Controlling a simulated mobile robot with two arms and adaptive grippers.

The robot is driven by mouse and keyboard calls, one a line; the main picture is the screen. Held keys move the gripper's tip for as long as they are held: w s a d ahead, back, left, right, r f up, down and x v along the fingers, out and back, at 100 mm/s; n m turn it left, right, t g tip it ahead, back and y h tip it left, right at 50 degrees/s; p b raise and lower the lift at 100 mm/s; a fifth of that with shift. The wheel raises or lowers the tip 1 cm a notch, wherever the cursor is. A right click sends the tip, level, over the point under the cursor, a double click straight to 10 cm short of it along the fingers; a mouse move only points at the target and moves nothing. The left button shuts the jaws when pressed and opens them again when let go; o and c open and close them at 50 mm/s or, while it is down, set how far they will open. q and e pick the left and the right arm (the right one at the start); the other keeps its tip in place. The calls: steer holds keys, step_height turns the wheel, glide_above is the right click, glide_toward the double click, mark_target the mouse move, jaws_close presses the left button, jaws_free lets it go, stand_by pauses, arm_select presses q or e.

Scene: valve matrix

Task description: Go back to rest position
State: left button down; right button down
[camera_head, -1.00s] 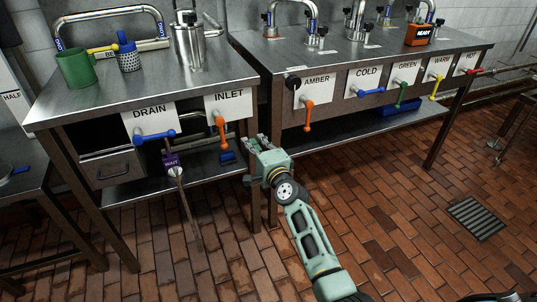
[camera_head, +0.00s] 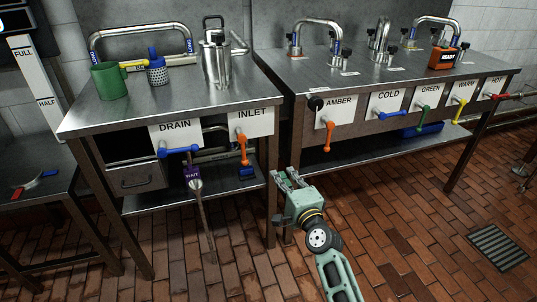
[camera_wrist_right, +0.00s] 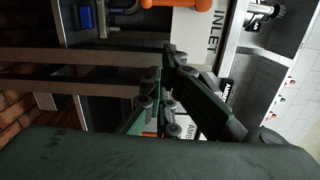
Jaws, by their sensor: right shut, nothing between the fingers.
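My right gripper (camera_head: 288,178) is in front of the gap between the two steel tables, low, below and to the right of the orange INLET handle (camera_head: 243,149). It is shut with nothing in it and touches no handle that I can see. In the right wrist view its fingers (camera_wrist_right: 160,75) come together in the middle, with the INLET sign (camera_wrist_right: 213,32) beyond them. My left gripper is not in view.
The left table (camera_head: 120,118) has a blue DRAIN handle (camera_head: 178,151). The right table (camera_head: 300,82) carries orange, blue, green, yellow and red handles along its front. A purple WAIT tag (camera_head: 192,173) hangs under DRAIN. The brick floor (camera_head: 400,230) in front is open.

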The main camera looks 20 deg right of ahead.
steer(key=shift+f, duration=0.1)
